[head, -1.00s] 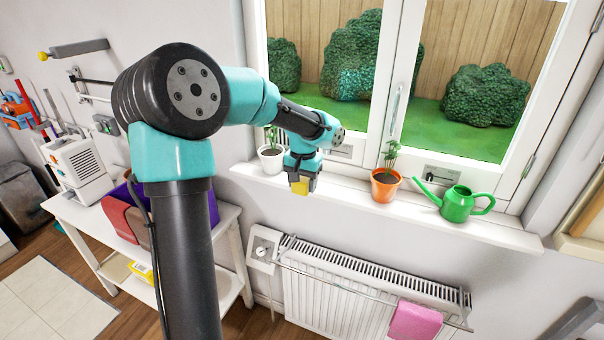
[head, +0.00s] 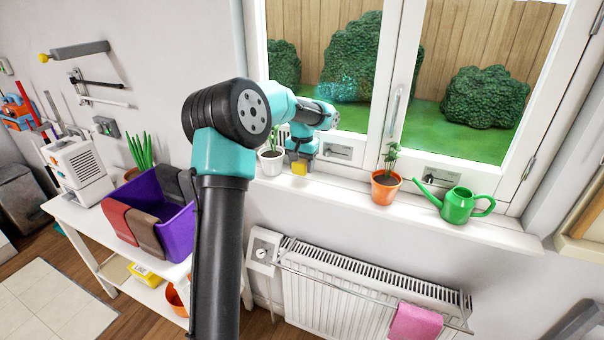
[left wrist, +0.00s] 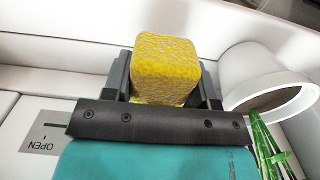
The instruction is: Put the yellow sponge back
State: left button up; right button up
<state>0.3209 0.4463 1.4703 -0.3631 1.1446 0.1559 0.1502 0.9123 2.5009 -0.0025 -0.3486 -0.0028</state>
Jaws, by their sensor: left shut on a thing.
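The yellow sponge (head: 300,168) is a small block held between the fingers of my left gripper (head: 300,161), at the window sill (head: 340,186). In the left wrist view the sponge (left wrist: 166,62) sits between the two dark fingers, its pitted face towards the camera. My left gripper is shut on it, just right of a white plant pot (head: 271,161). I cannot tell whether the sponge touches the sill. My right gripper is not in view.
The white pot (left wrist: 268,85) is close beside the gripper. An orange pot (head: 385,188) and a green watering can (head: 459,205) stand further right on the sill. A radiator (head: 340,285) with a pink cloth (head: 415,322) is below. A purple bin (head: 176,220) stands left.

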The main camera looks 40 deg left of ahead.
aim_at(302, 179)
pick_arm(q)
jog(key=shift+w+a, duration=0.25)
jog(key=shift+f, duration=1.75)
jog(key=shift+f, duration=0.15)
jog(key=o, duration=1)
jog(key=shift+c, duration=0.2)
notch_tip(302, 179, up, 12)
jog(key=shift+r, duration=0.15)
